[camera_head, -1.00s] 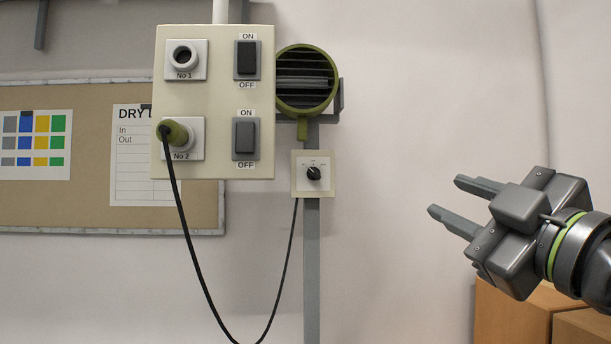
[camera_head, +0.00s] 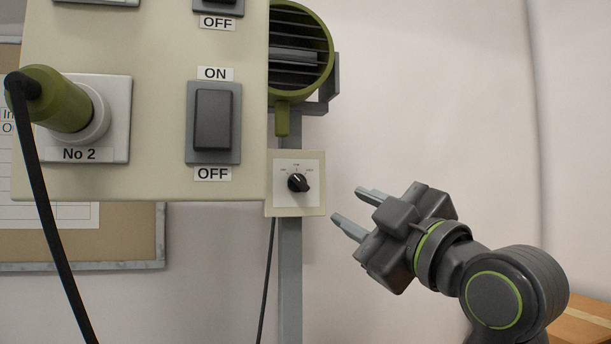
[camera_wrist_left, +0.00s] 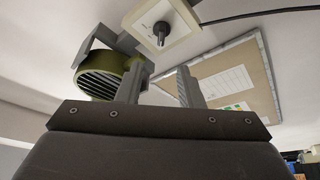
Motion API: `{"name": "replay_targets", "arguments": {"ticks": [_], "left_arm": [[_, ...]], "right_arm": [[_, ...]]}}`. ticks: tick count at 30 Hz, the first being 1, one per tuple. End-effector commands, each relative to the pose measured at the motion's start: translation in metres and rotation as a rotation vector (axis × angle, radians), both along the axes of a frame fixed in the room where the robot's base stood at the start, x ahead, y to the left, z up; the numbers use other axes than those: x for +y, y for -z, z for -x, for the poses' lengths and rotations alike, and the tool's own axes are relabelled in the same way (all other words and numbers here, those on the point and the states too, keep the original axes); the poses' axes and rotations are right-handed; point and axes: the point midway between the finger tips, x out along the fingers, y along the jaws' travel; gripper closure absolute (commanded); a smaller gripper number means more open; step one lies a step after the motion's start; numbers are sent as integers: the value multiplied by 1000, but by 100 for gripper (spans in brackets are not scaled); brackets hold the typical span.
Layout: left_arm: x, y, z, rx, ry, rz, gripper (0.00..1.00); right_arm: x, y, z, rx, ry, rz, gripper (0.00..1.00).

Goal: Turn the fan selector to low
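The fan selector is a black rotary knob (camera_head: 298,183) on a pale square plate (camera_head: 283,204) with small labels too small to read surely. Which label the knob points at I cannot tell. It also shows at the top of the left wrist view (camera_wrist_left: 160,32). The green round fan (camera_head: 300,50) is above the selector, partly behind the switch panel. My left gripper (camera_head: 348,204) is to the right of the selector and slightly lower, its two fingers apart and empty, pointing up-left towards it. It does not appear to touch the plate. My right gripper is not in view.
The cream switch panel (camera_head: 150,185) fills the upper left, with a grey rocker switch (camera_head: 212,120) and a green plug (camera_head: 60,98) in socket No 2. A black cable hangs from the plug. A grey post (camera_head: 291,270) runs below the selector.

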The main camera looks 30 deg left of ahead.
Motion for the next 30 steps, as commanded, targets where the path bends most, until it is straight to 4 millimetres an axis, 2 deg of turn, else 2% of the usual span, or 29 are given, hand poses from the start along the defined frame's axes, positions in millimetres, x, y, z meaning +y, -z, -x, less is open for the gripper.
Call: {"name": "replay_targets", "arguments": {"ticks": [1, 6, 13, 18, 24, 30], "left_arm": [[10, -8, -4, 0, -6, -1, 66], [38, -16, -16, 1, -6, -1, 66], [74, -27, -32, 2, -6, -1, 66], [96, -33, -42, 2, -4, -2, 66], [111, -36, -50, 2, -1, -1, 66], [115, -35, -51, 1, 0, 0, 66]], "right_arm": [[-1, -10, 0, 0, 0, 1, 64], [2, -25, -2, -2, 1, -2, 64], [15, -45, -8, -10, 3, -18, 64], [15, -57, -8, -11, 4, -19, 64], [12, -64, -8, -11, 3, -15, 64], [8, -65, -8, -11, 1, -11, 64]]}}
